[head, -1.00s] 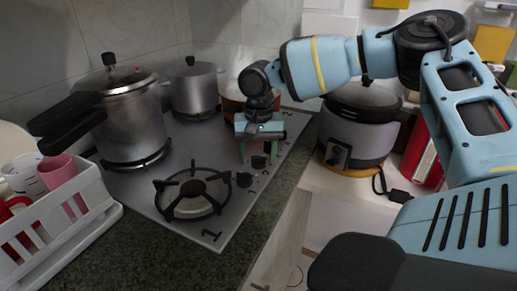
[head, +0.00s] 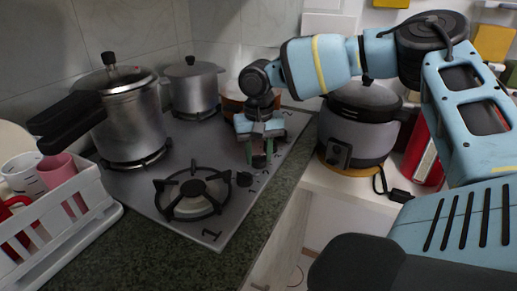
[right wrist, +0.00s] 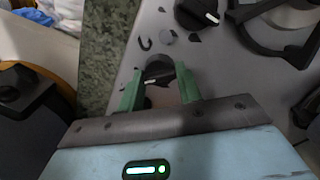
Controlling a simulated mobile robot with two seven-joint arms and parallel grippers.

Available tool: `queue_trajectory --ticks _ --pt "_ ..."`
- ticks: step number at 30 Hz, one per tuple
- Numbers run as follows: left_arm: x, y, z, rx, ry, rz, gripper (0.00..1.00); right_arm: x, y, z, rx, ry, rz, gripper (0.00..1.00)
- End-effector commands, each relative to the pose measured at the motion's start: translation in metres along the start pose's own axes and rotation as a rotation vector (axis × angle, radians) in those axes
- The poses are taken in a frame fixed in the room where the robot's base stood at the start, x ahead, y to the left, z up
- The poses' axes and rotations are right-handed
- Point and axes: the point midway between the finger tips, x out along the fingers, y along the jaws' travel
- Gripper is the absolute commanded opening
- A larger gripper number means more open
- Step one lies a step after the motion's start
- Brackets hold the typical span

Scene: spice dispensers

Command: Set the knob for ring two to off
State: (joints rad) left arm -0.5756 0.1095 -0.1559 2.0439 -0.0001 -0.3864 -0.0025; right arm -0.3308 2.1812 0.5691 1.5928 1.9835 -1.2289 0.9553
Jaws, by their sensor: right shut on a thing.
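A grey stove plate (head: 228,212) carries black round knobs along its right edge. My right gripper (head: 260,161) reaches down over this row, its green fingers close together. In the right wrist view, the two green fingers (right wrist: 160,88) stand on either side of a black knob (right wrist: 158,72) with a short white mark, and are shut on it. Another black knob (right wrist: 197,14) with a white line is free beside it; it also shows in the head view (head: 244,179). I cannot read which ring the held knob serves. My left gripper is not in view.
An empty front burner (head: 195,194) is left of the knobs, near a painted 1. A pressure cooker (head: 132,115) and a steel pot (head: 194,88) stand behind. A rice cooker (head: 357,127) stands right of the counter edge. A white rack (head: 78,222) holds cups.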

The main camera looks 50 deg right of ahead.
Motion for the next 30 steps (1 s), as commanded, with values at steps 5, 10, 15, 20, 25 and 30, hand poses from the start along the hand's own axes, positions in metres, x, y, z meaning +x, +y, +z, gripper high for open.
queue_trajectory --ticks 5,10,15,20,25,30 --pt "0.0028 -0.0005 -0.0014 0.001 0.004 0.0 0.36 0.0002 0.0002 -0.0001 -0.152 0.0 0.001 0.12" --pt "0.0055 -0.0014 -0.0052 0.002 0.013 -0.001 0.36 0.0 0.0001 -0.0002 -0.315 0.0 0.0 0.12" --pt "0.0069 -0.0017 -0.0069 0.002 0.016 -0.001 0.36 -0.0003 -0.0001 -0.0002 -0.477 0.001 0.0 0.12" --pt "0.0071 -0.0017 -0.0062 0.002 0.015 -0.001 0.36 -0.0005 -0.0002 -0.0002 -0.628 0.001 -0.001 0.12" --pt "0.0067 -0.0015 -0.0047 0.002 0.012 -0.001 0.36 -0.0006 -0.0002 -0.0001 -0.789 0.001 -0.001 0.12" --pt "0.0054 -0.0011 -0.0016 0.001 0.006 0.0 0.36 -0.0006 0.0 -0.0001 -0.951 0.0 0.0 0.12"
